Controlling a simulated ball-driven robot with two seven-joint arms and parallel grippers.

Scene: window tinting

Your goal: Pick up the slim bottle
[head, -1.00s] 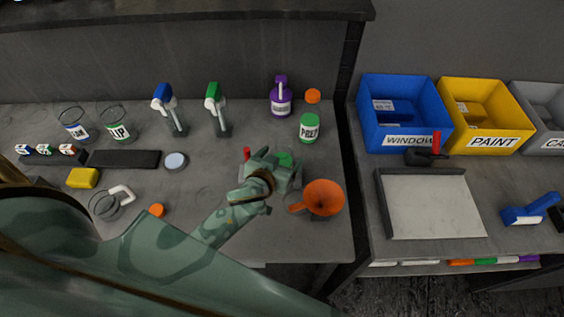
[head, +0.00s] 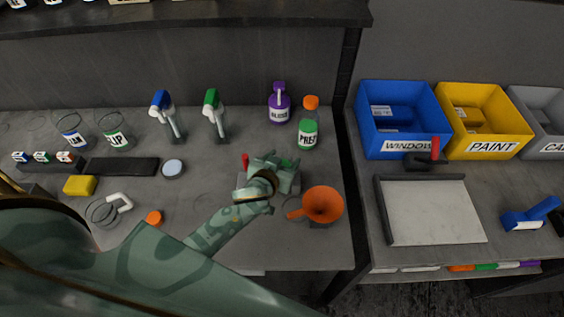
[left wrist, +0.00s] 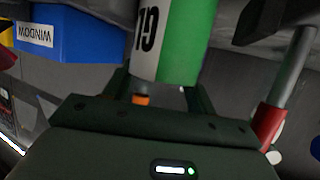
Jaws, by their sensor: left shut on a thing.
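The slim bottle shows in the left wrist view as a green and white cylinder (left wrist: 180,45) with partly visible dark lettering. It is between the fingers of my left gripper (left wrist: 160,85), which is shut on it. In the head view my left gripper (head: 285,178) is over the middle right of the workbench, left of the orange funnel. It hides most of the bottle there; a bit of green (head: 288,163) shows at the fingers. I cannot tell whether the bottle's base is clear of the bench. My right gripper is not in view.
The orange funnel (head: 322,205) stands close to the right of my gripper. The PREP bottle (head: 308,135) and purple bottle (head: 279,107) stand behind it. A blue bin (head: 400,118) and a tray (head: 430,212) are on the right bench.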

